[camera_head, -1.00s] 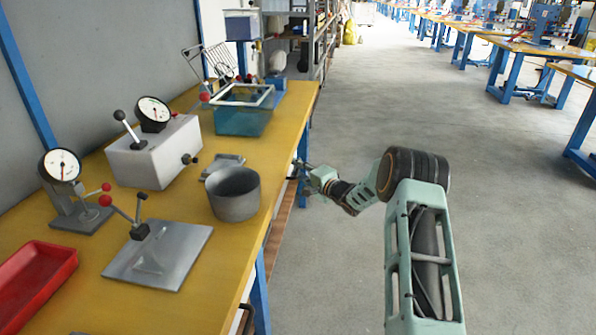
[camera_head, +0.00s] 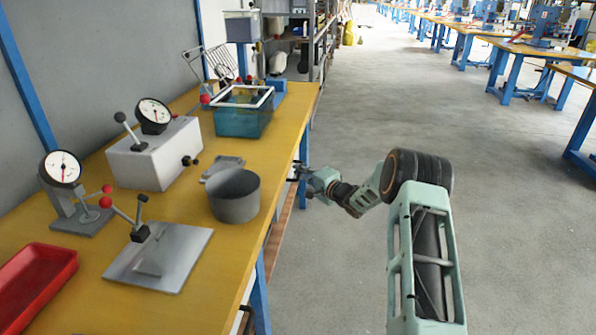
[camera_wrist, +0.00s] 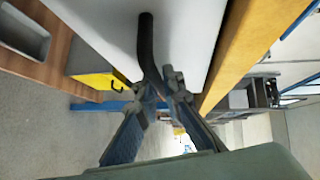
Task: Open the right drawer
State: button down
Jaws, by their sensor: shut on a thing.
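In the wrist view, a pale grey-white drawer front (camera_wrist: 100,25) lies below the yellow bench edge. A dark, curved bar handle (camera_wrist: 147,40) stands out from it. My gripper (camera_wrist: 163,88) is shut on the lower end of this handle, with one finger on each side. In the head view, my gripper (camera_head: 301,173) is at the right edge of the bench, just below the top. The drawer front is hidden there under the bench top. I cannot tell from these views whether the drawer stands out from the bench.
The yellow bench (camera_head: 225,270) carries a grey pot (camera_head: 236,200) near its edge, a blue bin (camera_head: 243,118), a white gauge box (camera_head: 153,160) and a red tray (camera_head: 35,285). A wooden lower shelf (camera_wrist: 45,60) is beneath. The floor (camera_head: 400,110) to the right is clear.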

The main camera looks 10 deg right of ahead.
jog(key=s+d+p, duration=0.1)
jog(key=s+d, duration=0.3)
jog(key=d, duration=0.9)
jog(key=s+d+p, duration=0.1)
jog(key=s+d, duration=0.3)
jog(key=d, duration=0.9)
jog(key=shift+s+d+p, duration=0.35)
jog(key=shift+d+p, duration=0.05)
jog(key=c, duration=2)
grip_release()
jog(key=shift+c, duration=0.2)
jog(key=v, duration=1.2)
